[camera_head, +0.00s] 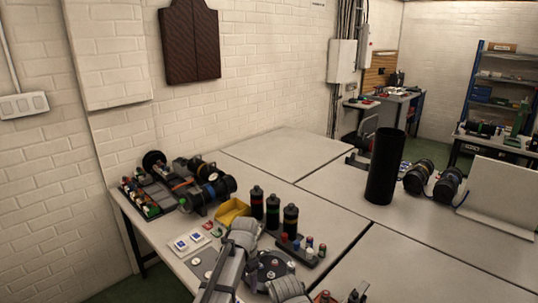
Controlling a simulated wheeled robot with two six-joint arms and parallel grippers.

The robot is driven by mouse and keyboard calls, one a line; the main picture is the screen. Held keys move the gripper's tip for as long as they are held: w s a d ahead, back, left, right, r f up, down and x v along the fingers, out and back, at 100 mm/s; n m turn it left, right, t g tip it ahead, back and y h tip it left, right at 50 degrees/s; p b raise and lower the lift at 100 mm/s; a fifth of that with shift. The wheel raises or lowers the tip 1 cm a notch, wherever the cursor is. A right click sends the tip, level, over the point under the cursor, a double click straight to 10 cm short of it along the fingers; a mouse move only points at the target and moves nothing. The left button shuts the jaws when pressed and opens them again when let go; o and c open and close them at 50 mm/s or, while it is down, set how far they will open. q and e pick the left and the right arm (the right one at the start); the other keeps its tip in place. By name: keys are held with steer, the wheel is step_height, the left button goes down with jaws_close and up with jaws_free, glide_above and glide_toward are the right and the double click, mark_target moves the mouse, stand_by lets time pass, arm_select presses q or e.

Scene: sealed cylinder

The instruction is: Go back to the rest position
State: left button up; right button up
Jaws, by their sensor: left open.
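My left arm comes up from the bottom of the head view and bends back down over the near left table. My left gripper (341,295) appears low at the bottom edge, partly cut off by the frame. Its dark fingertips are apart, and I see nothing held between them. A tall black cylinder (385,165) stands upright on the table, right of centre, well beyond the gripper. My right gripper is not in view.
Three dark bottles (272,211) stand behind my left arm, by a yellow bin (232,211). Black machine parts (205,190) and a tray of small parts (150,196) fill the table's left end. Two dark rollers (447,185) lie right of the cylinder. The middle tabletop (325,215) is clear.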

arm_select(q)
steer(key=s+a+n, duration=0.5)
steer(key=s, duration=0.3)
steer(key=s+a+n, duration=0.5)
steer(key=s+n, duration=0.1)
steer(key=s, duration=0.3)
steer(key=s+d+m+y, duration=0.1)
steer(key=s+d+m, duration=0.3)
steer(key=d, duration=0.6)
steer(key=shift+s+d, duration=0.4)
steer(key=shift+s, duration=0.15)
